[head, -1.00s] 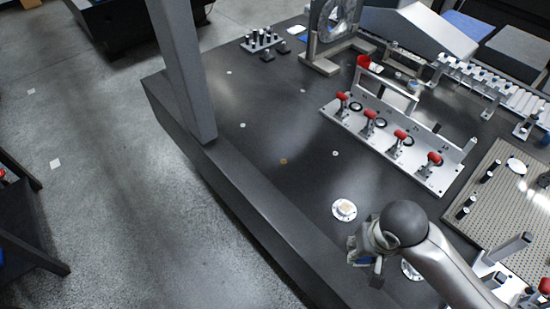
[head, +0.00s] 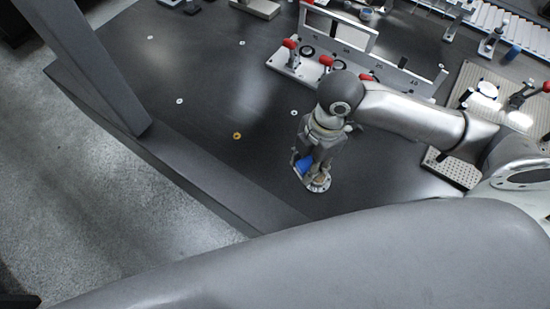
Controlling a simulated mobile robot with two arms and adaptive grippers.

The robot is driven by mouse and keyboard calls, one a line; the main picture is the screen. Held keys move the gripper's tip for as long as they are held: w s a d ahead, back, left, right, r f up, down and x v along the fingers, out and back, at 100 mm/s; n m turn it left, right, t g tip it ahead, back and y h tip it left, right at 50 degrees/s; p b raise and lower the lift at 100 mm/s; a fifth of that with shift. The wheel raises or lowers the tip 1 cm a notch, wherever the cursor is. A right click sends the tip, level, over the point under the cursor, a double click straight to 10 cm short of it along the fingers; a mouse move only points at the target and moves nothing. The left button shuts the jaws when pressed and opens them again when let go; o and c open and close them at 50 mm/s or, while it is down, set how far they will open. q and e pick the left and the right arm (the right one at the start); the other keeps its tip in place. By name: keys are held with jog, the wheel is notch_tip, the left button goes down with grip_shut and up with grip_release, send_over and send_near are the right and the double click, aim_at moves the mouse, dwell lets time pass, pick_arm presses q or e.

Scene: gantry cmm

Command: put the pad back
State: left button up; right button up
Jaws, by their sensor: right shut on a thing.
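My right gripper (head: 312,168) points down at a round metal disc (head: 319,186) on the dark table, close above or touching it. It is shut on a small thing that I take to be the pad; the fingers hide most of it. A small tan patch shows between the fingers at the disc. A blue piece (head: 304,165) shows at the left side of the fingers; I cannot tell if it belongs to the gripper. My left gripper is not in view.
A clamp fixture with red handles (head: 290,44) stands behind my right arm. A perforated plate (head: 477,92) lies at the right. The dark table (head: 205,70) is mostly bare left of the gripper. A grey post (head: 85,65) rises at the table's left edge.

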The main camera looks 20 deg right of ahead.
jog(key=n, duration=0.3)
jog(key=n+b, duration=0.1)
jog(key=n, duration=0.1)
jog(key=shift+s+d+f+g+h, duration=0.2)
jog(key=shift+d+f+g+h, duration=0.1)
jog(key=shift+d, duration=0.1)
jog(key=shift+w+a+f, duration=0.1)
jog(key=shift+w, duration=0.05)
jog(key=w+a+f, duration=0.3)
jog(key=w, duration=0.4)
send_over(274, 158)
jog(key=f, duration=0.5)
jog(key=shift+s+d+f, duration=0.15)
jog(key=shift+d+f, duration=0.2)
jog(key=shift+w+a+f, duration=0.1)
jog(key=shift+w+f, duration=0.1)
jog(key=shift+f, duration=0.15)
jog(key=shift+w+f+p, duration=0.15)
jog(key=shift+f+p, duration=0.4)
jog(key=shift+f, duration=1.15)
